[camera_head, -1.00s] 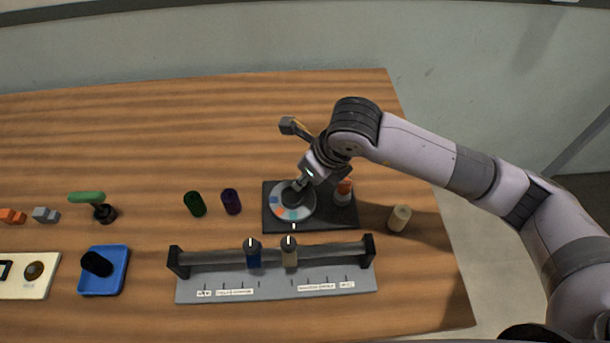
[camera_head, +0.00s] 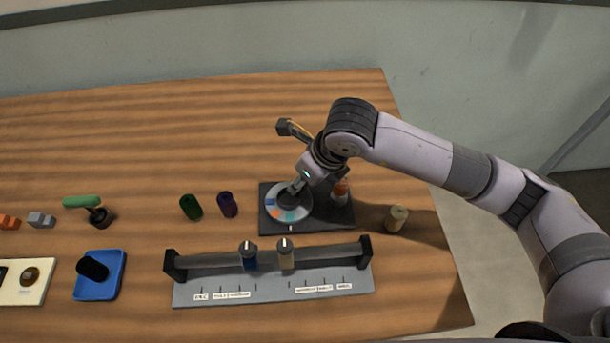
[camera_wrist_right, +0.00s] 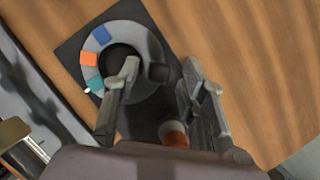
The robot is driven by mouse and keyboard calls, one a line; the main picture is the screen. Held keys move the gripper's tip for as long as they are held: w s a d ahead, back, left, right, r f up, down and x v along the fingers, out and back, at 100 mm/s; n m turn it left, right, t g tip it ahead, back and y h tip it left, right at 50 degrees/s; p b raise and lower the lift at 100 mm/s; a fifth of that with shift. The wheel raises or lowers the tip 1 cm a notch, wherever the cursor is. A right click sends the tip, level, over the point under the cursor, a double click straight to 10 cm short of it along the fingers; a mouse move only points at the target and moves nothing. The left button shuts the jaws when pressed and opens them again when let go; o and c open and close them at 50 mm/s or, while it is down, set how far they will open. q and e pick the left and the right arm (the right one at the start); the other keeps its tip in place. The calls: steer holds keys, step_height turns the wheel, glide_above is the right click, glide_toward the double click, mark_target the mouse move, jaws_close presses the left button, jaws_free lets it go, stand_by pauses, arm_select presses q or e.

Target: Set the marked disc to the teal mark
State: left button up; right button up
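The grey disc (camera_head: 281,191) sits on a dark base plate (camera_head: 322,219), with blue, orange and teal patches around its rim. In the right wrist view the disc (camera_wrist_right: 143,42) shows its teal patch (camera_wrist_right: 95,83) close to a small white mark (camera_wrist_right: 87,91). The head view shows that white mark (camera_head: 291,228) at the plate's front edge. My right gripper (camera_head: 294,191) is down at the disc. Contact cannot be told. My left gripper is out of view.
An orange-topped piece (camera_head: 342,187) stands on the plate beside my gripper. A beige cylinder (camera_head: 396,219) stands to the right. A rail with two sliders (camera_head: 310,257) lies in front. Green (camera_head: 190,207) and purple (camera_head: 227,204) cylinders stand left. The table behind is clear.

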steer(key=v, duration=1.2)
steer(key=shift+f, duration=0.1)
